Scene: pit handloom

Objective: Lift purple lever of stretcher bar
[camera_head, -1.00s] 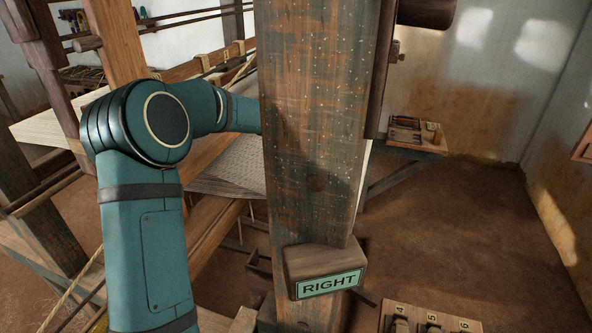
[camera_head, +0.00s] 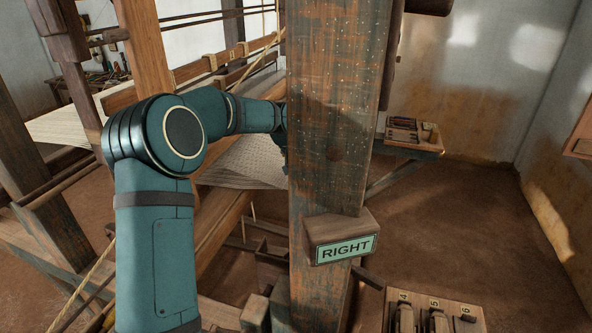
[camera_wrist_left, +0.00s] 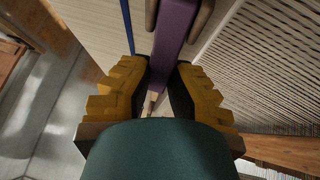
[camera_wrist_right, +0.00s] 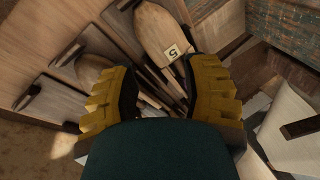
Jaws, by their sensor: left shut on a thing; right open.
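The purple lever (camera_wrist_left: 173,38) shows at the top middle of the left wrist view, above the woven cloth. My left gripper (camera_wrist_left: 161,80) is shut on the lever, which runs between its yellow-padded fingers. In the head view my left arm reaches behind the thick wooden post (camera_head: 330,110), which hides the gripper and the lever. The rest of the stretcher bar cannot be told apart clearly. My right gripper (camera_wrist_right: 160,80) is open and empty in the right wrist view, over wooden pedals, one marked 5 (camera_wrist_right: 160,30). It is outside the head view.
A block labelled RIGHT (camera_head: 343,248) sticks out from the post. Pale cloth (camera_head: 250,160) stretches on the loom behind my left arm. Numbered pedals (camera_head: 435,318) stand at the bottom right. A tray of tools (camera_head: 410,140) sits at the back right. Floor to the right is clear.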

